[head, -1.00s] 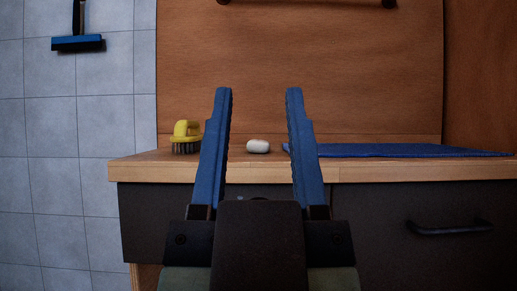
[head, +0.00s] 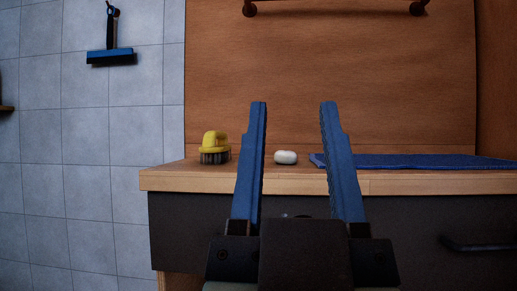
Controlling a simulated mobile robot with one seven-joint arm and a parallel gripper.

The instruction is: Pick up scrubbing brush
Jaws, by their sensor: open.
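The scrubbing brush (head: 215,147) has a yellow handle and dark bristles. It stands bristles down near the left end of the wooden counter (head: 400,183). My gripper (head: 293,105) has two blue fingers, spread wide apart and empty. It is in front of the counter, and in the picture its left finger is to the right of the brush. The brush is fully visible and apart from the fingers.
A small white soap-like object (head: 285,157) lies on the counter, showing between my fingers. A blue cloth or mat (head: 420,161) lies to the right. A dark drawer front with a handle (head: 478,246) is below. A blue squeegee (head: 110,55) hangs on the tiled wall.

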